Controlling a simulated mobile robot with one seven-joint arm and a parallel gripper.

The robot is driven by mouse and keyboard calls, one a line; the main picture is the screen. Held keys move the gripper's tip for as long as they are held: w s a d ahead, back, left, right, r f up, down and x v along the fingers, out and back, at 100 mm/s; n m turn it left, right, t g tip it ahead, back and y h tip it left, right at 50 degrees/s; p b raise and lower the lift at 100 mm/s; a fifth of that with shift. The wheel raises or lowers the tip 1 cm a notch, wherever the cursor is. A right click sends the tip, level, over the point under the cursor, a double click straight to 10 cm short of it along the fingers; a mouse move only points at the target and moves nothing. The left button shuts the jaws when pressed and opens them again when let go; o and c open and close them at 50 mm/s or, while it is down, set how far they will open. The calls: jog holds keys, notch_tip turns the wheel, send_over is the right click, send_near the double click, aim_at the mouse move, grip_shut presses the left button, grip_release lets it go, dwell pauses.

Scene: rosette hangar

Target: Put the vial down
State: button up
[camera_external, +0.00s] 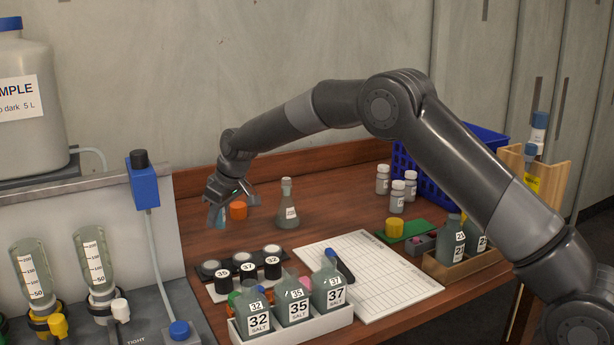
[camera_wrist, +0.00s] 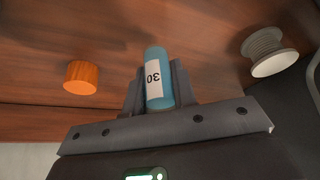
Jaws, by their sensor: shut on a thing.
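My gripper (camera_external: 222,200) is shut on a blue vial (camera_external: 217,217) at the left part of the wooden table. In the wrist view the vial (camera_wrist: 158,80) sits between the two fingers (camera_wrist: 158,90), and its white label reads 30. The vial's lower end is small and unclear in the external view, so I cannot tell whether it touches the table.
An orange cylinder (camera_external: 238,210) stands close beside my gripper; it also shows in the wrist view (camera_wrist: 82,77). A conical flask (camera_external: 287,212) stands to the right.

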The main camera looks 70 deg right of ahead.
aim_at(218, 226)
jog(key=shift+f, duration=1.5)
jog(key=shift+f, duration=0.1)
jog(key=o, duration=1)
